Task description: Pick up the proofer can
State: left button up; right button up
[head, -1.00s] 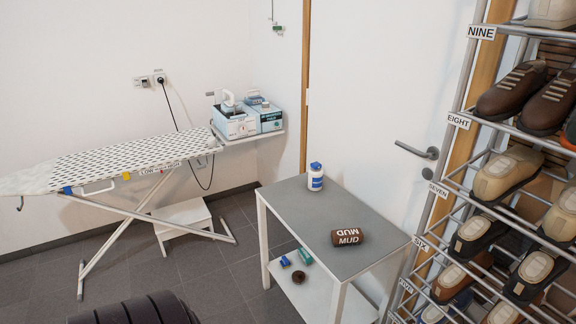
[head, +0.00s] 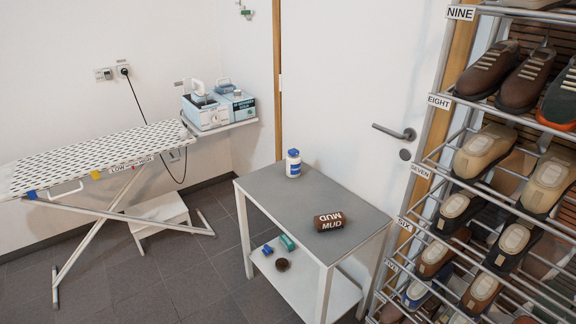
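A small white can with a blue cap and blue label (head: 293,164) stands upright near the back left of the grey-topped side table (head: 262,186). It looks like the proofer can, but I cannot read its label. Neither of my grippers is in view.
A brown MUD item (head: 328,221) lies on the tabletop, right of the can. Small items, including a green box (head: 287,243), lie on the lower shelf. A shoe rack (head: 440,150) stands close on the right, an ironing board (head: 90,160) at left.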

aim_at(293, 164)
jog(key=z, duration=0.4)
jog(key=i+j+z, duration=0.15)
jog(key=j, duration=0.2)
jog(key=i+j+z, duration=0.2)
jog(key=j, duration=0.15)
jog(key=i+j+z, duration=0.15)
jog(key=j, duration=0.2)
jog(key=i+j+z, duration=0.2)
jog(key=j, duration=0.2)
jog(key=k, duration=0.05)
